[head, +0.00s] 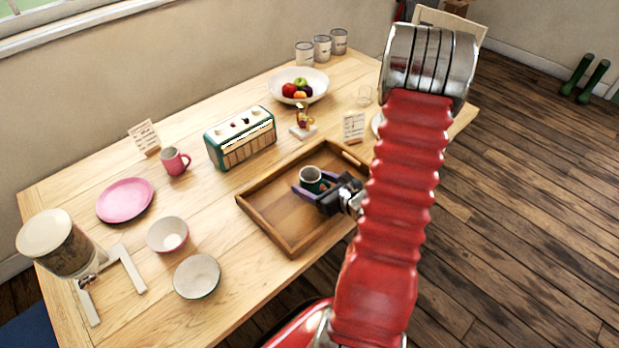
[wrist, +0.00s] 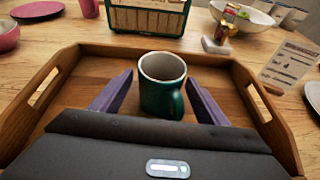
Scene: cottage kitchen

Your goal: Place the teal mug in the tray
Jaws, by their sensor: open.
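The teal mug (head: 312,176) stands upright inside the wooden tray (head: 262,221). In the wrist view the mug (wrist: 161,84) shows its pale inside, with its handle toward me and to the right. The tray (wrist: 37,108) surrounds it, with handle cut-outs at left and right. My gripper (head: 312,186) is low over the tray, its purple fingers on either side of the mug. In the wrist view my gripper (wrist: 158,92) is open, with visible gaps between the mug and both fingers. The mug's base looks to rest on the tray floor.
A green toaster-like radio (head: 241,140) stands behind the tray. A pink mug (head: 175,161), pink plate (head: 125,200) and two bowls (head: 167,234) are to the left. A fruit bowl (head: 298,85), figurine (head: 303,122) and card (head: 353,126) are behind. The tray's left part is free.

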